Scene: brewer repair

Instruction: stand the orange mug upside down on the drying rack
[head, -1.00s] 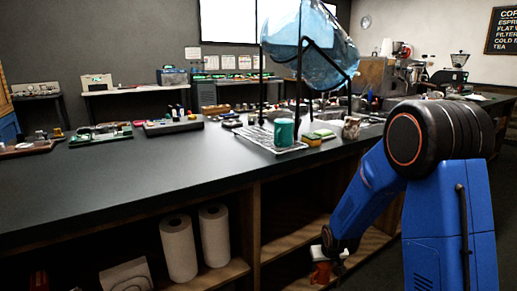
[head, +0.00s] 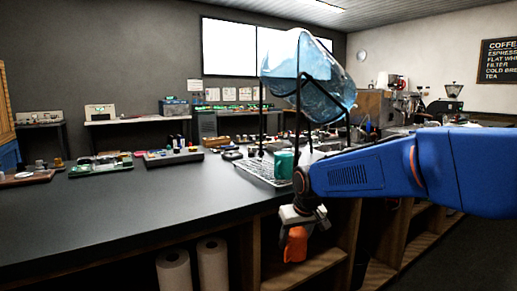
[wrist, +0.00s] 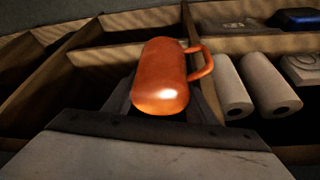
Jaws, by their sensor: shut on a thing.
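My gripper (head: 294,226) is shut on the orange mug (head: 296,245) in the head view, in front of the counter's front edge and below its top. In the wrist view the mug (wrist: 162,78) lies between the fingers, its handle pointing right and one rounded end toward the camera. I cannot see its opening. The drying rack (head: 256,168) is a light wire rack on the counter, behind and above my gripper. A teal mug (head: 284,164) stands on the rack. My arm hides the rack's right part.
A large blue water bottle (head: 318,85) lies tilted in a black stand over the rack area. The counter's front edge (head: 200,218) lies between my gripper and the rack. Paper towel rolls (wrist: 258,85) stand on the shelf below.

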